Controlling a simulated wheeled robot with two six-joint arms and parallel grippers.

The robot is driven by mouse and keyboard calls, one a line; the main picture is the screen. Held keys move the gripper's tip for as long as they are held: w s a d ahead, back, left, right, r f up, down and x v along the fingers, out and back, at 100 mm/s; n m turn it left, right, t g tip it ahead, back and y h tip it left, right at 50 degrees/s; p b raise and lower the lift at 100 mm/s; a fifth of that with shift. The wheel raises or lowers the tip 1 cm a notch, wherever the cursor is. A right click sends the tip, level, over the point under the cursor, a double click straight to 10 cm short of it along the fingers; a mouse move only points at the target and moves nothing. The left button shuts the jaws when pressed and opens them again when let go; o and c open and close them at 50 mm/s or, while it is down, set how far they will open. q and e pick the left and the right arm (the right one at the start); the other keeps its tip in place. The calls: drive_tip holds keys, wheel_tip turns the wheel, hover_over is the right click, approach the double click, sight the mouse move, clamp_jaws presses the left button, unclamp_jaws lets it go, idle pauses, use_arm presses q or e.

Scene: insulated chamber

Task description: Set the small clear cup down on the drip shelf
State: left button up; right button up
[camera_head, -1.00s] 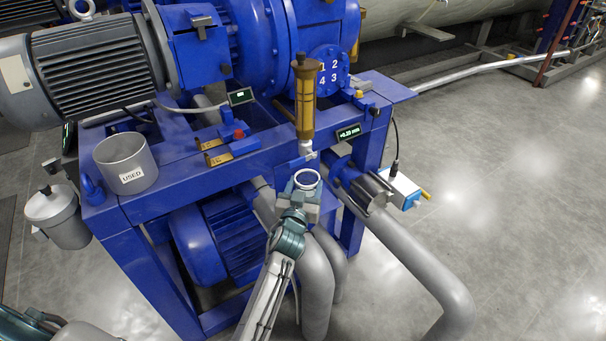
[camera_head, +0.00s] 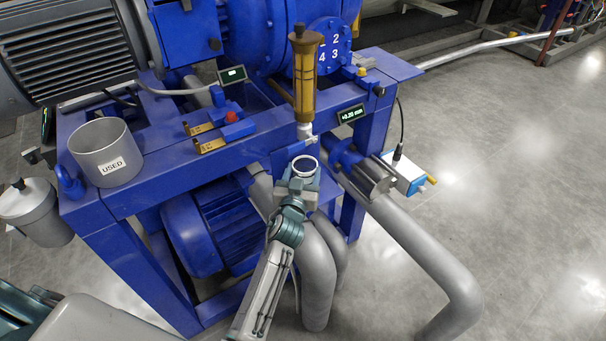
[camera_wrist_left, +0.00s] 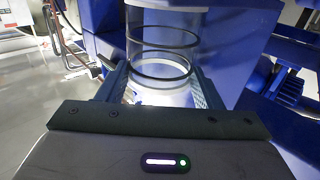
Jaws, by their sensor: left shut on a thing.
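The small clear cup (camera_head: 305,166) shows as a pale-rimmed ring in the head view. In the left wrist view the same clear cup (camera_wrist_left: 164,45) has two dark bands around it and looks upright. My left gripper (camera_head: 300,182) is shut on it, with one finger on each side (camera_wrist_left: 160,88). The cup is in front of and a little below the outlet under the amber tube (camera_head: 305,85). The drip shelf cannot be told apart clearly; cup and gripper cover the area below the outlet. My right gripper is not in view.
A grey bucket marked USED (camera_head: 105,155) stands on the blue frame (camera_head: 185,165) at left. A small display (camera_head: 351,114) and a metal cylinder (camera_head: 370,180) are to the right of the cup. Thick grey pipes (camera_head: 430,255) run below.

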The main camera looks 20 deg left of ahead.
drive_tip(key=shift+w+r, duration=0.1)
use_arm(q)
drive_tip(key=shift+f, duration=0.1)
drive_tip(key=o, duration=0.7)
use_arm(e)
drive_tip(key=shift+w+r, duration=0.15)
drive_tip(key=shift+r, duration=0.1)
use_arm(q)
drive_tip(key=s+d+p, duration=0.1)
drive_tip(key=s, duration=1.1)
drive_tip(key=shift+d, duration=0.25)
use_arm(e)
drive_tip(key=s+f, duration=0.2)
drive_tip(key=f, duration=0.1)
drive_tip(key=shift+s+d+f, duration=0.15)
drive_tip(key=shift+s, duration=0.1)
